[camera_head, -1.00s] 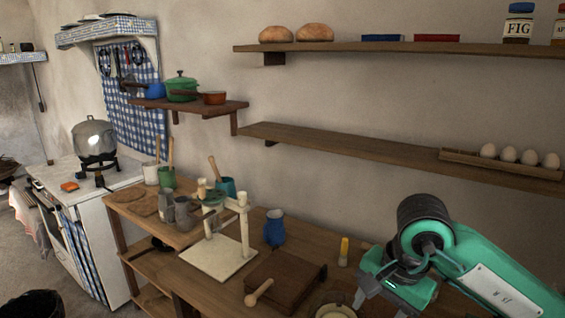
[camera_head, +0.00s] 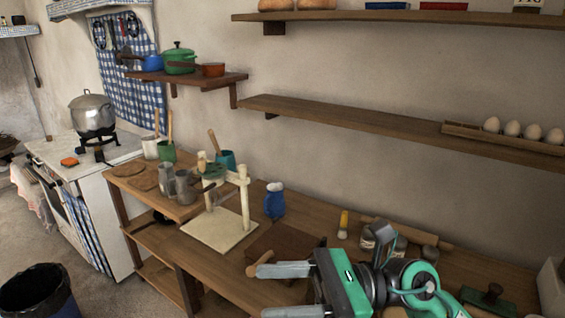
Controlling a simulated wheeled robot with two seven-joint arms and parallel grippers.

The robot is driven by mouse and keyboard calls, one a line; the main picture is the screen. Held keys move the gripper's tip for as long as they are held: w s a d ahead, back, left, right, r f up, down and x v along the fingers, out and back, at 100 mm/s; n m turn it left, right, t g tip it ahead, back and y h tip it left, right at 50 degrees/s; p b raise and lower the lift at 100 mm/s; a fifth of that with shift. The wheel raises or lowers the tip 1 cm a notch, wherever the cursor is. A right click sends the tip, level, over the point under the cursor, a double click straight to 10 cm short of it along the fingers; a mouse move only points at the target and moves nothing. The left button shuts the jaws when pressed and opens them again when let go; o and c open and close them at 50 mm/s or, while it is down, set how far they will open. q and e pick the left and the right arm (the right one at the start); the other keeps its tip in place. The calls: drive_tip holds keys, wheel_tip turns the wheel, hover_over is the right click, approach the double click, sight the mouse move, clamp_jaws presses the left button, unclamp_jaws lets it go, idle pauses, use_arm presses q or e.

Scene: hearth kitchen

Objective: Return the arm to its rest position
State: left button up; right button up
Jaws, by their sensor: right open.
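My right arm comes in from the lower right, green with black joints. My right gripper (camera_head: 296,291) points left over the front of the wooden counter (camera_head: 215,267). Its two grey fingers are apart, and nothing shows between them. The upper finger overlaps the dark wooden board (camera_head: 285,241) and lies close to the wooden mallet handle (camera_head: 259,264) in the picture; I cannot tell whether they touch. The gripper hides part of the board. My left gripper is not in view.
A white stand (camera_head: 222,229), a blue jug (camera_head: 274,201) and a yellow-handled brush (camera_head: 343,223) stand on the counter. Grey jars (camera_head: 398,247) and a rolling pin (camera_head: 420,236) lie behind my arm. The egg shelf (camera_head: 380,148) runs above. A black bin (camera_head: 38,292) stands lower left.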

drive_tip(key=w+d+r+m+t, duration=0.1)
drive_tip(key=w+d+m+t, duration=0.3)
drive_tip(key=m+t, duration=0.8)
drive_tip(key=w+d+r+m+t, duration=0.1)
drive_tip(key=w+d+m+t, duration=0.35)
drive_tip(key=m+t, duration=0.65)
drive_tip(key=w+d+f+m+g+h, duration=0.1)
drive_tip(key=d+f+m+h, duration=0.5)
drive_tip(key=f+m+h, duration=0.45)
drive_tip(key=w+d+f+m+g+h, duration=0.1)
drive_tip(key=w+d+f+m+h, duration=0.1)
drive_tip(key=d+f+m+h, duration=0.8)
drive_tip(key=s+a+f+m+g, duration=0.1)
drive_tip(key=s+f+m+g, duration=0.65)
drive_tip(key=f, duration=0.45)
drive_tip(key=s+f+m+g+y, duration=0.1)
drive_tip(key=s+f+m+g, duration=0.2)
drive_tip(key=s, duration=0.4)
drive_tip(key=s+f+g, duration=0.4)
drive_tip(key=s+f, duration=0.1)
drive_tip(key=s, duration=0.3)
wheel_tip(320, 180, down, 31)
drive_tip(key=s+d+f+g, duration=0.2)
drive_tip(key=s+d+f, duration=0.1)
drive_tip(key=s+f, duration=1.6)
drive_tip(key=shift+s+f, duration=0.3)
drive_tip(key=shift+f, duration=0.15)
